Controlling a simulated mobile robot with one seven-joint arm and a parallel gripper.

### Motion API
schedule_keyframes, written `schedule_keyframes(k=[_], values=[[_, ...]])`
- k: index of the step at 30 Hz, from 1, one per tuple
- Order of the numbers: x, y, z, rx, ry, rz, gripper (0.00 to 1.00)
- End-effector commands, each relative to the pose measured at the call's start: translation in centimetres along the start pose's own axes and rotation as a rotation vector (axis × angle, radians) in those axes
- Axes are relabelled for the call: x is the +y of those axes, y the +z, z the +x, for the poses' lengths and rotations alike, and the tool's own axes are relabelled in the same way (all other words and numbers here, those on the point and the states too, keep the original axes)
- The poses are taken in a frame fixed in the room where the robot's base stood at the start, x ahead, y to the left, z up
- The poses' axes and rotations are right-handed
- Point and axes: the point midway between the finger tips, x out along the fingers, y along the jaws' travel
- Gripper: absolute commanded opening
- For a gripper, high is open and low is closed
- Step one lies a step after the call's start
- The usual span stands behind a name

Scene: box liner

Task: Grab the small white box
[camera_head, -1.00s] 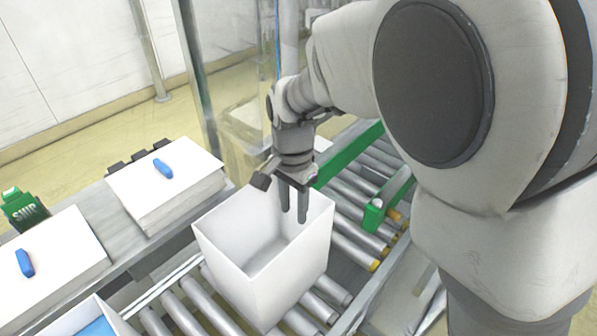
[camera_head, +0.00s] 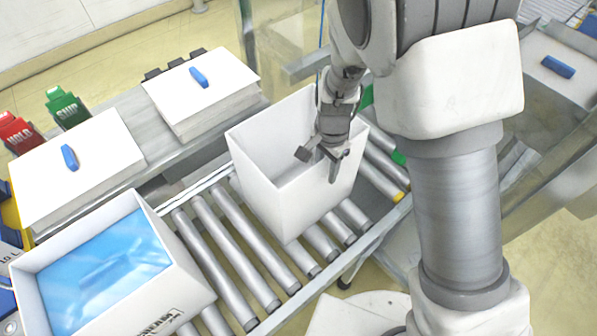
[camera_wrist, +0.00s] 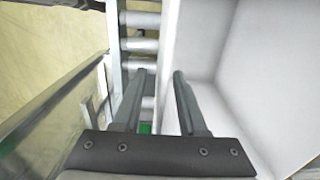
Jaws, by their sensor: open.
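An open-topped white box (camera_head: 268,186) stands upright and empty on the roller conveyor. My gripper (camera_head: 331,167) is open and points down over the box's near right side. In the wrist view, my gripper (camera_wrist: 158,98) has its two fingers apart, with the wall of the white box (camera_wrist: 174,62) close to the right finger. The right finger looks to be on the inner side of that wall and the left finger outside, over the rollers. Whether either finger touches the wall I cannot tell. A second white box (camera_head: 178,262) with a blue liner (camera_head: 104,270) stands at the lower left.
Metal rollers (camera_head: 238,262) lie between the two boxes. Two white stacks with blue handles, a near one (camera_head: 100,160) and a far one (camera_head: 220,92), lie on the side shelf. A clear panel is at the back.

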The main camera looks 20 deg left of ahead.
Motion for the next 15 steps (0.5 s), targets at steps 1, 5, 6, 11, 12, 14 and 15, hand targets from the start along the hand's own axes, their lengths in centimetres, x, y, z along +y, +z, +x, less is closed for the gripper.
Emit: schedule_keyframes(k=[1, 5, 6, 11, 12, 14, 15], values=[[0.1, 0.0, 0.8, -0.002, 0.003, 0.001, 0.41], [0.0, 0.0, 1.9, -0.001, 0.001, 0.0, 0.41], [0.0, 0.0, 2.0, -0.001, 0.001, -0.001, 0.41], [0.0, 0.0, 2.1, 0.0, -0.001, 0.0, 0.41], [0.0, 0.0, 2.1, 0.0, -0.001, -0.001, 0.41], [0.0, 0.0, 2.0, 0.0, -0.001, -0.001, 0.34], [0.0, 0.0, 2.0, 0.0, -0.001, -0.001, 0.27]])
